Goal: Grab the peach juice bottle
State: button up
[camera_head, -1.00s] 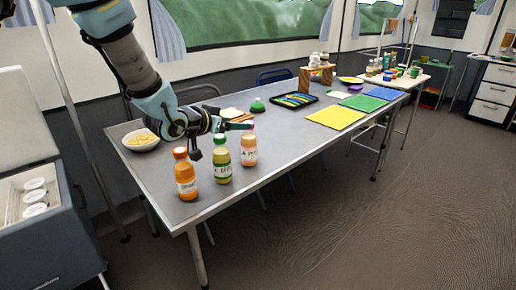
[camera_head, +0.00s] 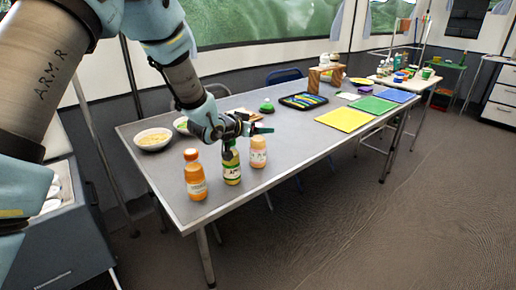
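Three juice bottles stand upright near the table's front left part. The pale pink-peach bottle (camera_head: 258,157) is the rightmost; its label is too small to read, and my gripper covers its cap. A green-capped bottle (camera_head: 231,172) stands in the middle, its top partly hidden by my gripper. An orange bottle (camera_head: 194,182) stands at the left. My gripper (camera_head: 247,139) looks open, with one finger pointing right over the peach bottle's top and the other pointing down near the green-capped bottle. I cannot tell whether it touches either bottle.
The grey table (camera_head: 290,143) holds a bowl (camera_head: 153,139) at the left, a green domed thing (camera_head: 266,107), a dark tray (camera_head: 301,101) and coloured mats, including a yellow one (camera_head: 343,119). The table is bare right of the bottles. A grey chest (camera_head: 60,240) stands left.

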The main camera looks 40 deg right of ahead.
grip_shut()
dwell(0.4)
dwell(0.8)
